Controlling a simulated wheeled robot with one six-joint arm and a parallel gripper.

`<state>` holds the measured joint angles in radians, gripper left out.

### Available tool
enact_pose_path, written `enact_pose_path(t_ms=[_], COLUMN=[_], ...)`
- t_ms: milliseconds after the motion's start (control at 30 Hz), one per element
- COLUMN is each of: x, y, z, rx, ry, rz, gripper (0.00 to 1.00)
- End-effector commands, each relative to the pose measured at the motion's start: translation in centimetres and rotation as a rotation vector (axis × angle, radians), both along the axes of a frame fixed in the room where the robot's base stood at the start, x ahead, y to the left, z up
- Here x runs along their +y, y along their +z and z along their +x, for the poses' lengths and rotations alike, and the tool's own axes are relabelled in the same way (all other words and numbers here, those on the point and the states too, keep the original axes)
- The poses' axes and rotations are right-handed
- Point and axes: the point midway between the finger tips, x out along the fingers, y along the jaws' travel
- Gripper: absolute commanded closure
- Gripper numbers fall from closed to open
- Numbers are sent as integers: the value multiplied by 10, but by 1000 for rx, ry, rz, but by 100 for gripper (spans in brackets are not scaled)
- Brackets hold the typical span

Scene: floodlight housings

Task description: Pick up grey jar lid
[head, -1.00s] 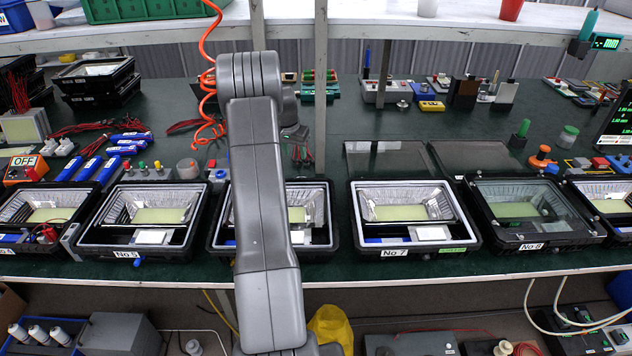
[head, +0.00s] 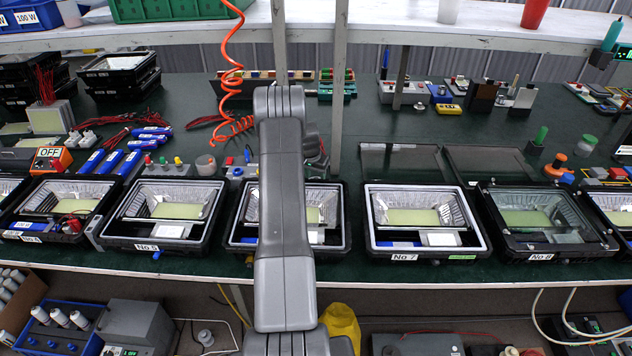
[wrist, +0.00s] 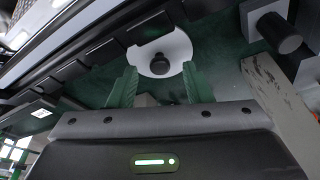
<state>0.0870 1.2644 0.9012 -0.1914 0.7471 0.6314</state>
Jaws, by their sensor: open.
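In the wrist view a pale grey-white round disc with a dark round knob (wrist: 160,66) lies over the green surface, just beyond my fingertips. It looks like the lid, but I cannot tell for certain. My gripper (wrist: 158,86) is open, its two green fingers apart, with the disc ahead of the gap.
Black floodlight housings, including No 5 (head: 164,247) and No 7 (head: 424,256), line the bench's front. A shelf post (head: 338,90) and a coiled orange hose (head: 231,80) are near my arm. In the wrist view, black housing fins (wrist: 100,52) and a grey bar (wrist: 275,105) are close.

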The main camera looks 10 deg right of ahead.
Motion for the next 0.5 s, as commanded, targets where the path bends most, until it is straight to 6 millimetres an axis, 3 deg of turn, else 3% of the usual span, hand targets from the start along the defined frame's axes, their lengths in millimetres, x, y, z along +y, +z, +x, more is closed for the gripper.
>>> enact_pose_path(t_ms=[133,400,433,500], x=[-2,-2,-2,-2], y=[-11,-14,-14,-14], z=[3,3,3,3], rx=[0,0,0,0], ry=[0,1,1,1], rz=[1,1,1,1], gripper=[55,55,57,71])
